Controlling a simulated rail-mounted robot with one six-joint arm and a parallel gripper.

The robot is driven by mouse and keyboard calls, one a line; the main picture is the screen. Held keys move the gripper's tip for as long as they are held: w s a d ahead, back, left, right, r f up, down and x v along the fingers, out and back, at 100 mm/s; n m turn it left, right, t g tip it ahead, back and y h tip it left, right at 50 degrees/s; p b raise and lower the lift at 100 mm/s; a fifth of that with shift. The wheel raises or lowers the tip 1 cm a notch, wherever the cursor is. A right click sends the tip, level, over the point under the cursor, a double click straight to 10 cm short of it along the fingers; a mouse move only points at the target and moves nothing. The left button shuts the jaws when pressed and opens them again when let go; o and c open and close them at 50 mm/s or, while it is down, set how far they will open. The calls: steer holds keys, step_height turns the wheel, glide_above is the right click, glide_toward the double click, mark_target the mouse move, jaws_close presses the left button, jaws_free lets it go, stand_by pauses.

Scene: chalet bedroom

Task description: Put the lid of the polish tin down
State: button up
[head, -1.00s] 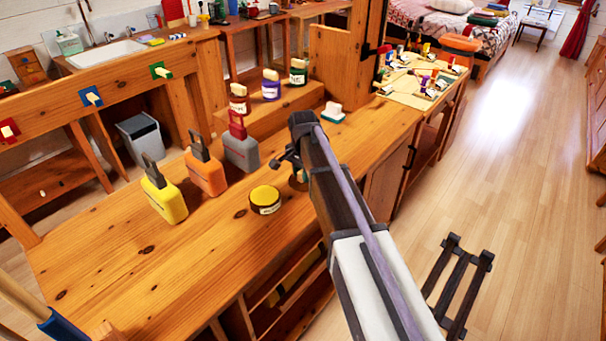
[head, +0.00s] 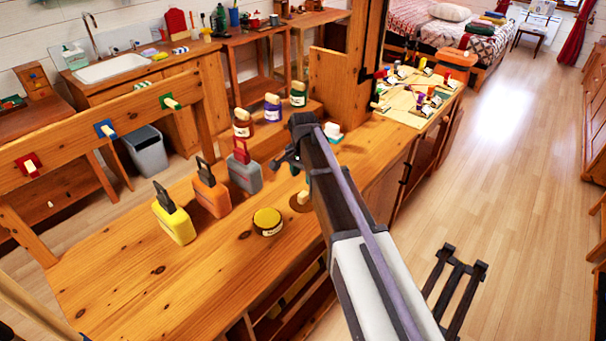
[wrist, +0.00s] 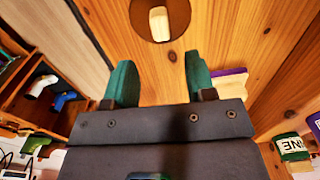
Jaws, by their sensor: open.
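The polish tin (head: 267,222) stands on the wooden bench, a round brown tin with a yellow top and a label. Its lid (head: 300,208), a brown disc with a cream knob, lies on the bench just right of the tin, knob up. In the wrist view the lid (wrist: 137,24) is at the top edge, partly cut off, beyond the fingertips. My gripper (wrist: 160,77) is open, its two green fingers apart with only bare wood between them. In the head view my arm hides most of the gripper, which is above and close to the lid.
Yellow (head: 176,222), orange (head: 211,198) and grey (head: 246,177) bottles stand left of the tin. Three labelled jars are on a raised step behind. A white and teal object (head: 333,131) sits behind my arm. The bench front left of the tin is clear.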

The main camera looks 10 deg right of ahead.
steer(key=s+r+n+p, duration=0.1)
steer(key=s+r+n, duration=0.2)
steer(key=s+n, duration=0.7)
steer(key=s, duration=1.4)
steer(key=shift+s+r+n, duration=0.15)
steer(key=shift+s+n, duration=0.15)
steer(key=shift+s, duration=0.05)
